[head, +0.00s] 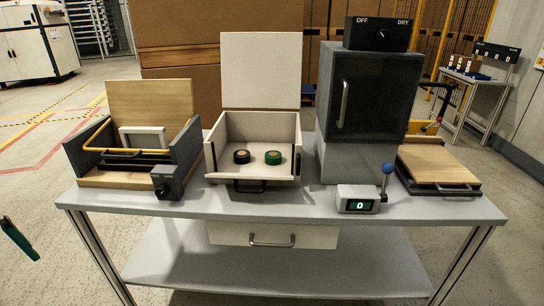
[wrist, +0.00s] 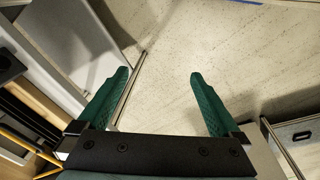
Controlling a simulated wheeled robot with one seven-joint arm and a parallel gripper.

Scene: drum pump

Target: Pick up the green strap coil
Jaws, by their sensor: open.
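The green strap coil (head: 273,158) lies flat in the white box (head: 252,122), on the right side of its floor, in the head view. A black coil (head: 241,157) lies beside it on the left, apart from it. The box's lid (head: 261,70) stands raised at the back. My gripper (wrist: 160,75) is open and empty in the wrist view, with its two green fingers apart over bare floor. In the head view only a green part of it shows at the left edge, left of the table and well away from the coil. The wrist view does not show the coil.
The boxes stand on a grey table (head: 300,203). A wooden box with a yellow bar (head: 93,138) is left of the white box. A dark cabinet (head: 382,95) stands close on its right. A counter with a blue-knobbed lever (head: 387,168) sits at the front right.

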